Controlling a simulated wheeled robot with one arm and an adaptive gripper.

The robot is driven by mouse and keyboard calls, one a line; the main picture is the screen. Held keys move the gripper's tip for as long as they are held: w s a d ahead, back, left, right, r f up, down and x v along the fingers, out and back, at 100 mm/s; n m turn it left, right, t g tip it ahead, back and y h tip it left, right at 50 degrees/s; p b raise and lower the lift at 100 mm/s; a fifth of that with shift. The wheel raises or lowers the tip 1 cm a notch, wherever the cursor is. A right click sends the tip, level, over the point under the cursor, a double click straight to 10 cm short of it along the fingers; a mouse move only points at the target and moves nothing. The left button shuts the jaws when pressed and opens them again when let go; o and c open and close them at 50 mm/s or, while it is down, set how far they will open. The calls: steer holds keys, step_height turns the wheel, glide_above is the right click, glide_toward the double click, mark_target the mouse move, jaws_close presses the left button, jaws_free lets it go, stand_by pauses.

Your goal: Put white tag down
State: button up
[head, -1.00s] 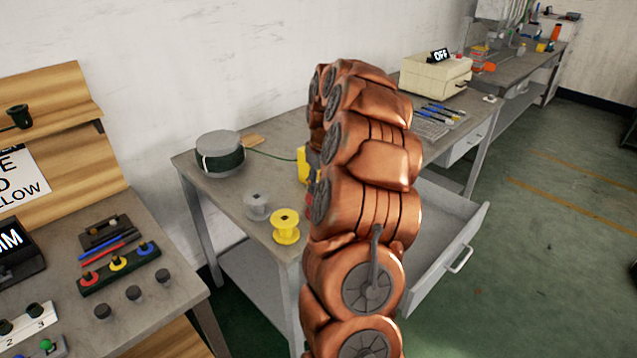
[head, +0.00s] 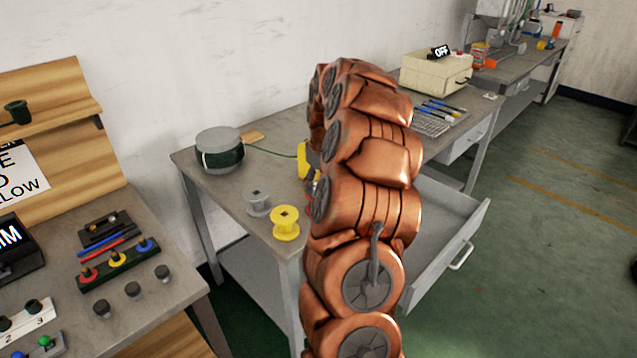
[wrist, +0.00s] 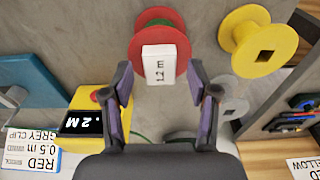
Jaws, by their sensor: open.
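The white tag (wrist: 158,64) reads "1.2 m" and shows in the wrist view, in front of a red spool (wrist: 146,36) with green wound on it. My gripper (wrist: 161,82) is open, with a finger on each side of the tag's lower end. Gaps show between the fingers and the tag. I cannot tell whether the tag lies on the spool or on the table. In the head view my arm hides the tag, the red spool and my gripper.
A yellow spool (head: 286,223) and a grey spool (head: 257,202) stand near the table's left edge. A green wire reel (head: 220,152) stands behind them. A yellow box with a display (wrist: 88,118) is close to my left finger. An open drawer (head: 447,235) juts out at right.

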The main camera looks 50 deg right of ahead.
steer(key=shift+r, duration=0.9)
step_height(320, 180, up, 11)
steer(key=s+b, duration=0.1)
steer(key=s, duration=0.1)
steer(key=s+a+n+g, duration=0.1)
steer(key=s+a, duration=0.2)
steer(key=a, duration=1)
steer(key=s+a+n, duration=0.1)
steer(key=s+a, duration=0.2)
steer(key=a, duration=1)
steer(key=s+a+f, duration=0.3)
steer(key=s, duration=0.4)
steer(key=s+a+f+m+g, duration=0.1)
steer(key=s+a+f, duration=0.2)
steer(key=s, duration=0.4)
steer(key=s+a+f+g, duration=0.1)
steer(key=s+a+f, duration=0.2)
steer(key=s+a, duration=0.2)
steer(key=s, duration=0.3)
steer(key=shift+a+f+m, duration=0.2)
steer(key=shift+f+m, duration=0.2)
